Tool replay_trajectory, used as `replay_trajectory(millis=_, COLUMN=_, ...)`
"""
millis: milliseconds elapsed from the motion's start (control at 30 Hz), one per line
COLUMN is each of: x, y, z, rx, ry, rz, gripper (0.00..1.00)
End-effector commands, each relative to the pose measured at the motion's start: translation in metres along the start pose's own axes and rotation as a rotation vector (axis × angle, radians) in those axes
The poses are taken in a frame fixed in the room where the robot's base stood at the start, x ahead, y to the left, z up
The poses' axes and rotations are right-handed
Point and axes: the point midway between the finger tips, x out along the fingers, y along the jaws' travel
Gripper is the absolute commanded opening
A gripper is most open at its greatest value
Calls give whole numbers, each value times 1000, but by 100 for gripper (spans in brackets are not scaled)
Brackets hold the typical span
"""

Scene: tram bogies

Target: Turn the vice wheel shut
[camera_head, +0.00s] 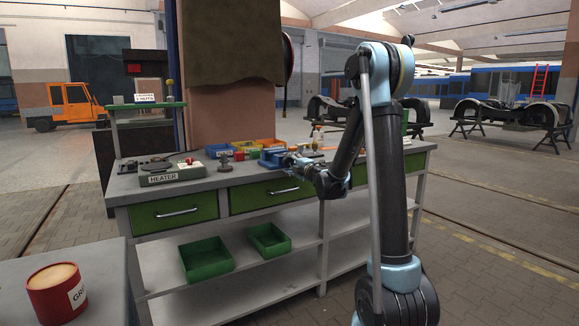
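A small blue body, which looks like the vice (273,157), sits on the grey workbench (232,174) near its middle. Its wheel cannot be made out at this size. My gripper (292,163) is over the front edge of the bench, close to the right side of the blue body. My arm comes down to it from the right. Whether the gripper touches the vice or its wheel cannot be told. The fingers are too small and dark to show whether they are open or shut.
A heater box (172,174) stands on the bench's left end, and coloured bins (246,149) stand along its back. Green trays (206,258) lie on the shelf below. A red tin (56,292) stands on a nearer table.

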Motion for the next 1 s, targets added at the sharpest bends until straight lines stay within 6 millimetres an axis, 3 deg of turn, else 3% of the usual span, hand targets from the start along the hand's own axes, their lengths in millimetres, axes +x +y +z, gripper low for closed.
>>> replay_trajectory(millis=467, x=-4, y=1, z=-1, rx=2, ry=2, rz=1, gripper=64)
replay_trajectory(millis=1000, x=-95, y=0, z=0, rx=2, ry=1, rz=0, gripper=64)
